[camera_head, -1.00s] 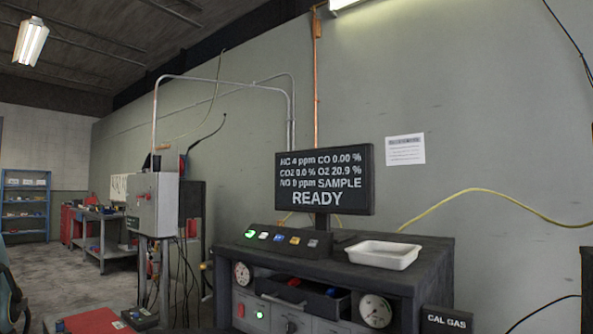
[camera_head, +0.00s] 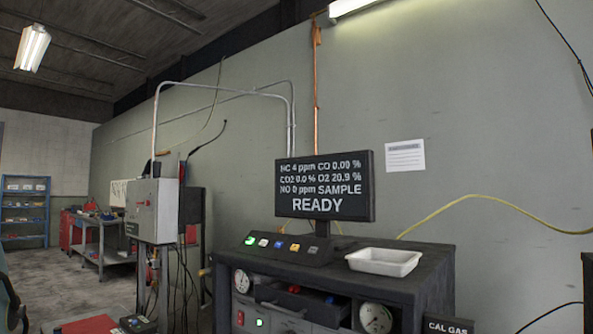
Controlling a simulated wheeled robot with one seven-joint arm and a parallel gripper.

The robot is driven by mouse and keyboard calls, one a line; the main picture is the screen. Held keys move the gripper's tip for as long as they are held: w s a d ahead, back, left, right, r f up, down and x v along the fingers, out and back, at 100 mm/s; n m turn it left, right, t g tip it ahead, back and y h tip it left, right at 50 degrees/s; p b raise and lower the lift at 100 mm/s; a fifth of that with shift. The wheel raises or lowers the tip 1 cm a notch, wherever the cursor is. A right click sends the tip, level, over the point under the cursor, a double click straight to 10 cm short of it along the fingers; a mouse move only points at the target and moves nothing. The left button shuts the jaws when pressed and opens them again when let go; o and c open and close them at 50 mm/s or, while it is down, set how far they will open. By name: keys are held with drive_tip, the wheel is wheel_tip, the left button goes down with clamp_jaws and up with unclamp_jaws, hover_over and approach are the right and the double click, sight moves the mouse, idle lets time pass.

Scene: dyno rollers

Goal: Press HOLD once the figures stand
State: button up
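The analyser screen (camera_head: 324,187) stands on a dark bench (camera_head: 425,268). It reads HC 4 ppm, CO 0.00 %, CO2 0.0 %, O2 20.9 %, NO 0 ppm, SAMPLE, READY. Below it a sloped panel (camera_head: 268,252) carries a row of coloured buttons: a lit green one (camera_head: 249,240), a pale one, a blue one (camera_head: 278,245), an amber one (camera_head: 295,247) and a dark one (camera_head: 313,250). Their labels are too small to read, so I cannot tell which is HOLD. My gripper is not in view.
A white tray (camera_head: 384,262) lies on the bench's right side. A CAL GAS box (camera_head: 448,326) stands at the lower right. A grey cabinet (camera_head: 154,212) with cables stands left of the bench.

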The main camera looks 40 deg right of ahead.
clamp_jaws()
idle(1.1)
